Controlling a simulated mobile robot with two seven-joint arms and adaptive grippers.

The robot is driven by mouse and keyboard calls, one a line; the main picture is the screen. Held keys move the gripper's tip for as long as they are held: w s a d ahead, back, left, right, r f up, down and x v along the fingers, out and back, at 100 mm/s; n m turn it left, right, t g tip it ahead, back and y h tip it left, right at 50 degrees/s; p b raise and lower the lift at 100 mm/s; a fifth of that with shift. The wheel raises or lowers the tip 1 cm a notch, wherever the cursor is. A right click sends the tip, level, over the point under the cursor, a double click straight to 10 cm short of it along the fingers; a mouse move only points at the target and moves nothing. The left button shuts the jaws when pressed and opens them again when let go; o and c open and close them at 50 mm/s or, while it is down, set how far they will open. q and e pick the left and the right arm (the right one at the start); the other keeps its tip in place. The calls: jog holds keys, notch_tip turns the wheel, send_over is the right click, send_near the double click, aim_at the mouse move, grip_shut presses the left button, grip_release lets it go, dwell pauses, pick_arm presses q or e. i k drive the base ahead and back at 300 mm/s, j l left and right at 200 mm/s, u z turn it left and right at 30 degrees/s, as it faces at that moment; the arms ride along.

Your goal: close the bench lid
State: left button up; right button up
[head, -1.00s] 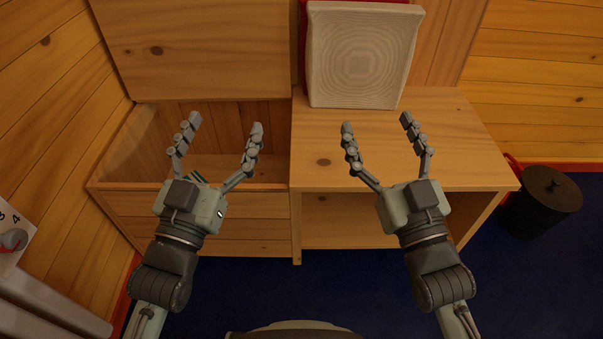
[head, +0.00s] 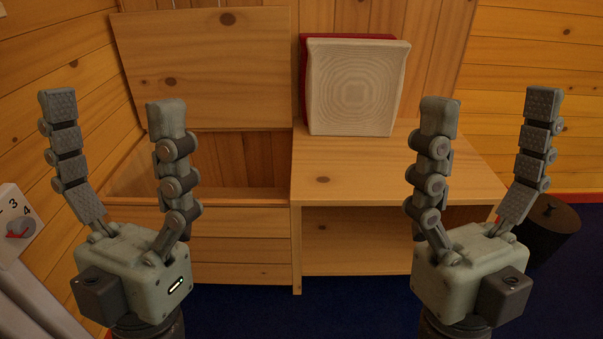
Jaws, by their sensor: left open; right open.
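The bench lid (head: 215,60) is a wooden panel standing raised, leaning back against the wall above the left part of the bench (head: 240,250). The storage box under it is open at the top, and part of its inside (head: 230,172) shows. My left gripper (head: 112,98) is open and empty, in front of the open box and lower than the lid's top edge in the picture. It hides part of the box's left side. My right gripper (head: 490,98) is open and empty, in front of the bench's right end. Neither gripper appears to touch the lid.
A pale cushion (head: 355,90) stands on the bench's right seat (head: 400,165), with a red cushion (head: 303,75) behind it. An open shelf (head: 350,240) is below. A black bin (head: 555,228) stands at right. A white panel with a dial (head: 20,228) is at left.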

aim_at(230, 67)
jog(key=u, duration=0.5)
jog(key=i, duration=0.4)
jog(key=i+z, duration=0.3)
jog(key=z, duration=0.2)
jog(key=i+z, duration=0.3)
jog(key=z, duration=0.15)
